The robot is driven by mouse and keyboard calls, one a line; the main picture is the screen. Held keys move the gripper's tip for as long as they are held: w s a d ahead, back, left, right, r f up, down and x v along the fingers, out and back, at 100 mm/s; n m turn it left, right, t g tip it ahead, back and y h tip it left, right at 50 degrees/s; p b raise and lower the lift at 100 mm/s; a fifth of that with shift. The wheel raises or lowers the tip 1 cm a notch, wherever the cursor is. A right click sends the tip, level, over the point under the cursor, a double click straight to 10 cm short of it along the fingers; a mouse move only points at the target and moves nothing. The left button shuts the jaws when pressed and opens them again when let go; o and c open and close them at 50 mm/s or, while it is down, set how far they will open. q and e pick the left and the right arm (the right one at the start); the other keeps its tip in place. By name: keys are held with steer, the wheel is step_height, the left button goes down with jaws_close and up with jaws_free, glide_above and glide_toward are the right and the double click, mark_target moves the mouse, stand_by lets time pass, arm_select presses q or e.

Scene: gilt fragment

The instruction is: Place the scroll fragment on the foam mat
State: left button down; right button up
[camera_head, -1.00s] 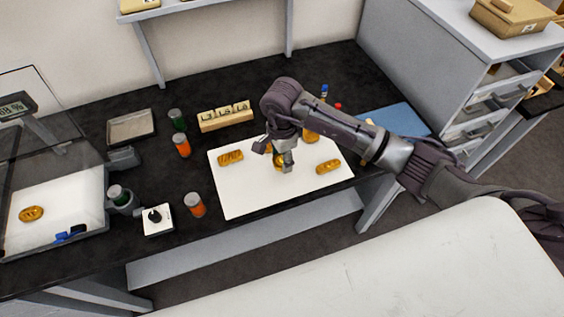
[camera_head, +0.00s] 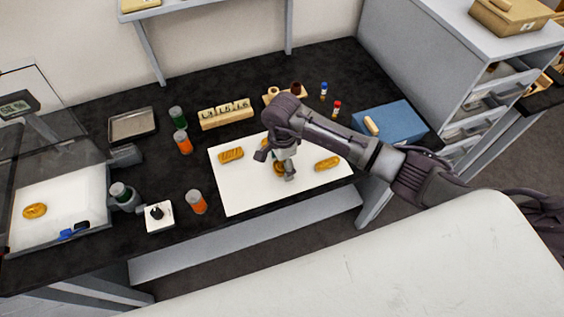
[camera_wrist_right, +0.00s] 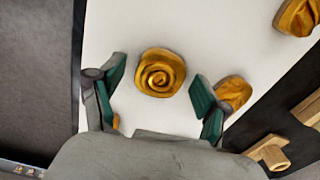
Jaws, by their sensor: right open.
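A gold scroll fragment with a spiral face (camera_wrist_right: 160,73) lies on the white sheet (camera_head: 240,198). In the head view it is mostly hidden by my right gripper (camera_head: 277,168). In the right wrist view the open fingers of that gripper (camera_wrist_right: 157,82) stand on either side of the fragment, with gaps between. The blue foam mat (camera_head: 398,124) lies at the right of the table, beyond my right arm, with a small tan piece (camera_head: 371,126) on it. My left gripper is not in view.
Other gold fragments lie on the sheet, at left (camera_head: 231,155) and right (camera_head: 328,163); one (camera_wrist_right: 236,92) is close to a finger. Orange-labelled jars (camera_head: 197,203) stand left of the sheet. A wooden number block (camera_head: 226,114) is behind it, and a drawer cabinet (camera_head: 440,70) at right.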

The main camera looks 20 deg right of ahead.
mark_target(282, 164)
steer(key=shift+r, duration=0.1)
steer(key=shift+r, duration=0.2)
step_height(282, 164, up, 12)
steer(key=b, duration=0.3)
steer(key=shift+b, duration=0.3)
steer(key=shift+f, duration=0.15)
